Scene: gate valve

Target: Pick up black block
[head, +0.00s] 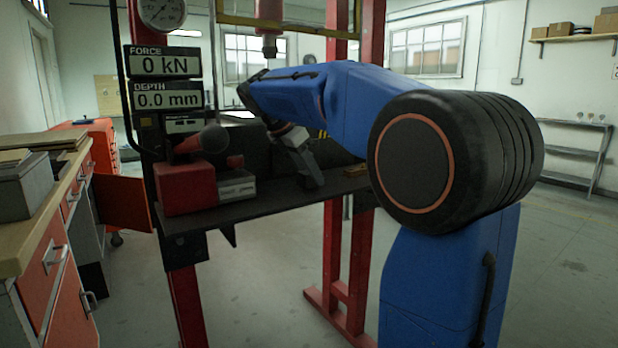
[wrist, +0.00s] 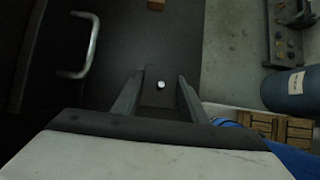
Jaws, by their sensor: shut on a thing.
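The black block (wrist: 157,97) shows in the wrist view as a dark piece with a white spot, between the two fingers of my gripper (wrist: 160,77). The fingers are shut on its sides. Whether it touches the dark surface below cannot be told. In the head view my gripper (head: 308,172) points down over the right part of the press table. I cannot make out the block there against the dark surroundings.
A red and grey unit (head: 186,190) stands on the left of the press table (head: 275,197). A red press post (head: 335,250) rises near my arm. A wooden piece (head: 355,170) lies at the table's right end. A workbench (head: 45,220) stands at the left.

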